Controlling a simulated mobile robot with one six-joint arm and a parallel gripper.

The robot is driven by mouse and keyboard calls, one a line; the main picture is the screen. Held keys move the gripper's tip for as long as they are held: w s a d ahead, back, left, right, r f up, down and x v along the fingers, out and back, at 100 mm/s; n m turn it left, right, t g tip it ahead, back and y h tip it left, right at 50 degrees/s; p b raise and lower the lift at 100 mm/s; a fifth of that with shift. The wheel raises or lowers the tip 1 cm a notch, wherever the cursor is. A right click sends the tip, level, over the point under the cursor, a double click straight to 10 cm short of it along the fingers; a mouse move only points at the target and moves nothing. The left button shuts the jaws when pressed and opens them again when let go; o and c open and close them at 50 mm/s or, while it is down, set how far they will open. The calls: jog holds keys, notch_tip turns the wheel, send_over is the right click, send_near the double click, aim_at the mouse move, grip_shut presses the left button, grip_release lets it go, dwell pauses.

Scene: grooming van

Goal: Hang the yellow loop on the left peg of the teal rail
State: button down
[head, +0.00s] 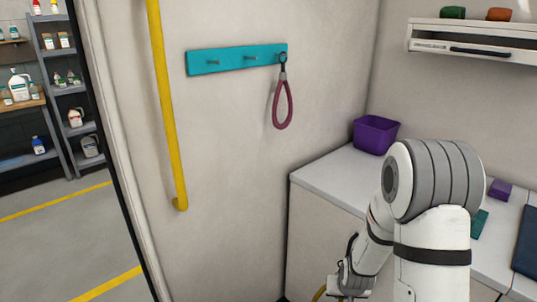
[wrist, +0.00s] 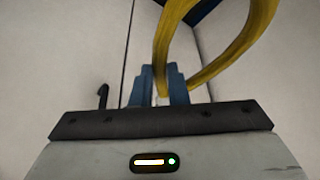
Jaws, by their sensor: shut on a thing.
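The teal rail (head: 228,61) is fixed to the wall and tilts slightly in the head view. Its left peg (head: 212,63) and middle peg (head: 250,57) are bare. A maroon loop (head: 283,105) hangs from the right end. My gripper is shut on the yellow loop (wrist: 241,50), whose band rises from between the blue fingers (wrist: 161,88) in the wrist view. In the head view my gripper is low at the bottom edge, well below and right of the rail. Only a bit of the yellow loop (head: 319,294) shows there.
A yellow grab bar (head: 166,110) runs down the wall left of the rail. A counter (head: 335,185) with a purple bin (head: 375,134) stands to the right, below a wall shelf (head: 470,44). The wall under the rail is clear. A doorway opens at far left.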

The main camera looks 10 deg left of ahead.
jog(key=shift+r, duration=0.1)
notch_tip(320, 180, up, 6)
jog(key=p, duration=0.6)
jog(key=shift+d, duration=0.15)
jog(key=shift+w+r, duration=0.1)
jog(key=shift+w, duration=0.2)
jog(key=w+a+r+n+t+y, duration=0.2)
jog(key=w+a+r+n+t, duration=0.15)
jog(key=r, duration=0.45)
jog(key=w+a+r+n+t+y, duration=0.1)
jog(key=w+a+r+n+t, duration=0.15)
jog(key=a+r, duration=0.4)
jog(key=w+a+r+n+t+y, duration=0.2)
jog(key=w+a+r+n, duration=0.15)
jog(key=r, duration=0.55)
jog(key=s+a+r+n+g+y, duration=0.1)
jog(key=s+a+r+n+y, duration=0.4)
jog(key=r, duration=0.5)
jog(key=s+a+r+n+g+y, duration=0.1)
jog(key=s+a+r+n+y, duration=0.4)
jog(key=s+r+y, duration=0.3)
notch_tip(320, 180, up, 3)
jog(key=shift+s+a+g+y+b, duration=0.2)
jog(key=shift+a+g+y+b, duration=0.1)
jog(key=shift+a+y, duration=0.35)
